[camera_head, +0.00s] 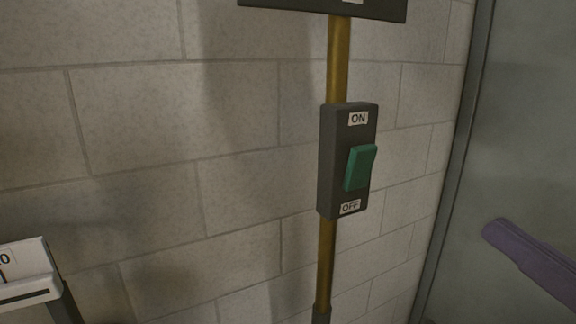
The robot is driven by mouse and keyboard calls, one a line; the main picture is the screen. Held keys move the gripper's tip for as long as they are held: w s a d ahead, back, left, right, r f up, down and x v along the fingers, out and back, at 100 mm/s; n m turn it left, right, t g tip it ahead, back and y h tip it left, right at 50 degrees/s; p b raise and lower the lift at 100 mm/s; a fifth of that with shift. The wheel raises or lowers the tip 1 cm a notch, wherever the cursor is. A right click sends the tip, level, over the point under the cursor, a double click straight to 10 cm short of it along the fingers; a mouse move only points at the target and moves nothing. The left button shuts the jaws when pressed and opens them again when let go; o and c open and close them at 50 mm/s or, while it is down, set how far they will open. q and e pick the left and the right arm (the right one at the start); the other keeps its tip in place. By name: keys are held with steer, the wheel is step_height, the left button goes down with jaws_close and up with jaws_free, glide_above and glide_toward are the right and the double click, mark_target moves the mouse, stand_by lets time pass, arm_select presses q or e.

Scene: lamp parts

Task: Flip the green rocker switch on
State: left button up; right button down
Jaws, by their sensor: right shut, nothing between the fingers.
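A green rocker (360,168) sits on a dark grey switch box (343,190) right of the middle. A white ON label is above it and a white OFF label below. The rocker's upper end stands out from the box and its lower end sits closer to it. My right gripper (494,231) is the purple shape at the right edge. Its fingers are together and empty, low and to the right of the switch, apart from it. My left gripper is not in view.
The box is on a brass pole (326,262) before a pale block wall (150,120). A dark plate (290,5) crosses the pole's top. A grey panel (520,130) fills the right. A white part (25,272) with a label stands at lower left.

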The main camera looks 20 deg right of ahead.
steer(key=p, duration=0.5)
glide_toward(377, 148)
steer(key=x, duration=0.6)
steer(key=shift+w+r, duration=0.1)
steer(key=shift+w, duration=0.35)
